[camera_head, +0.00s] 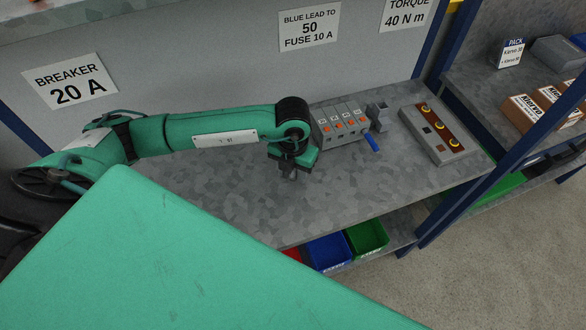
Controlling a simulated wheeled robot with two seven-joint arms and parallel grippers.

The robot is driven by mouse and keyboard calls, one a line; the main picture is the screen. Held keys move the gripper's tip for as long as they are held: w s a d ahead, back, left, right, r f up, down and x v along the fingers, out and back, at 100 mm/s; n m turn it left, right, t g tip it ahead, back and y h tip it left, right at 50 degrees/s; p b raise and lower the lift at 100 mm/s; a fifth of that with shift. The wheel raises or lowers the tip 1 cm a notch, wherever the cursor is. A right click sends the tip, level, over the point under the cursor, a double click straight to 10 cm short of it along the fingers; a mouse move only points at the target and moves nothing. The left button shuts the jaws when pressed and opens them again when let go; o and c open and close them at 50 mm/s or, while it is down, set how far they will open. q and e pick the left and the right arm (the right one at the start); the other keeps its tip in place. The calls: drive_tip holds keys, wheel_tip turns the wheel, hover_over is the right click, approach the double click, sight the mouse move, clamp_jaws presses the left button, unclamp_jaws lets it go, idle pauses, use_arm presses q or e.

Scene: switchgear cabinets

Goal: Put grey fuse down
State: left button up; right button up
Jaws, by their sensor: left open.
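My left gripper (289,176) hangs open and pointing down over the grey bench (230,200), left of the breaker block. Its fingers are small and dark, and I see nothing clearly held between them. I cannot pick out the grey fuse for certain; it may be hidden by the gripper or too small to tell. A grey block with several orange-marked switches (343,125) stands at the back of the bench, just right of the gripper. A blue-handled part (372,142) sticks out at its right front. My right gripper is out of view.
A grey unit with a brown strip and yellow rings (437,133) lies farther right. Blue (328,251) and green bins (367,238) sit below the bench edge. The bench's front middle is clear.

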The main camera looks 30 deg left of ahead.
use_arm(q)
clamp_jaws()
drive_tip(key=shift+r, duration=0.1)
